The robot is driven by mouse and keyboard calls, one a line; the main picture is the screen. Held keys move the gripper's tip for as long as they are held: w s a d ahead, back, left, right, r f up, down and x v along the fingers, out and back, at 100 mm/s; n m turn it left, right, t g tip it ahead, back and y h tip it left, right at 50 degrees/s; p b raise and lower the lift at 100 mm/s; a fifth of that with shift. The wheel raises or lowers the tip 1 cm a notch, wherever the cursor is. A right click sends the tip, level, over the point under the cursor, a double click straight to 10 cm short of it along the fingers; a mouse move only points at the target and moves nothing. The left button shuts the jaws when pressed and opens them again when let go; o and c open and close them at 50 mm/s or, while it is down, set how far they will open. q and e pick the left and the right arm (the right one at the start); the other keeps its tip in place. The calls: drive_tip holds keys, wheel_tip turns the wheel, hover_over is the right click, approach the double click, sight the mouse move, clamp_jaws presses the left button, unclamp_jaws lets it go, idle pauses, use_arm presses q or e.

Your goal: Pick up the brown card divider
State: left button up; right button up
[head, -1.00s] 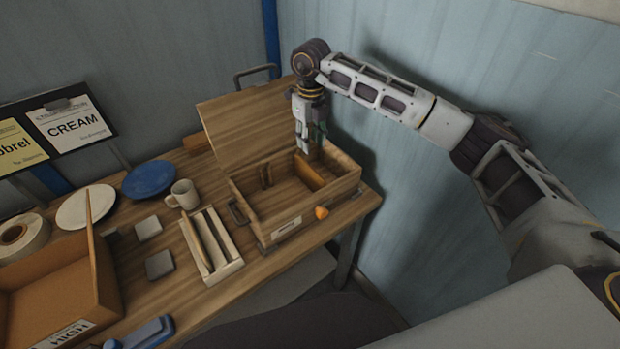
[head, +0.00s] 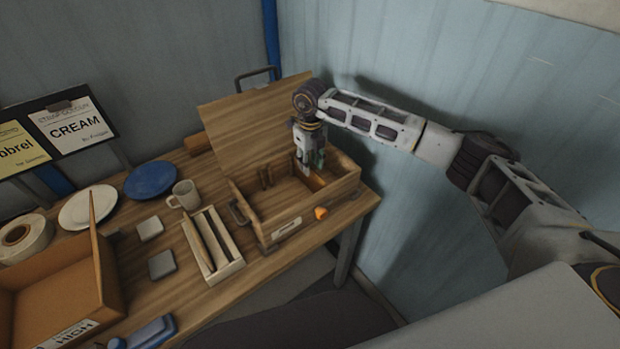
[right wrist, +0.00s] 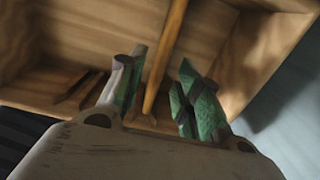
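The brown card divider (right wrist: 168,58) stands on edge inside the open wooden box (head: 274,222). In the head view only part of the divider (head: 318,180) shows, beside my fingers. My right gripper (head: 310,166) points down into the right part of the box. In the right wrist view its green-padded fingers (right wrist: 161,75) are apart, with the divider's thin edge running between them. I see a gap on both sides, wider on the right. Contact with the divider is not visible. My left gripper is not in view.
The box's raised lid (head: 255,118) stands behind it. Small brown slats (head: 265,178) are in the box's left part. An orange piece (head: 320,213) is at its front. A mug (head: 184,195) and a slotted wooden rack (head: 213,246) stand left of the box. A wall is close on the right.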

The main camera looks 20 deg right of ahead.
sight(310, 189)
drive_tip(key=shift+f, duration=0.2)
drive_tip(key=shift+w+f+p, duration=0.15)
drive_tip(key=shift+f+p, duration=0.6)
drive_tip(key=shift+f, duration=1.7)
clamp_jaws()
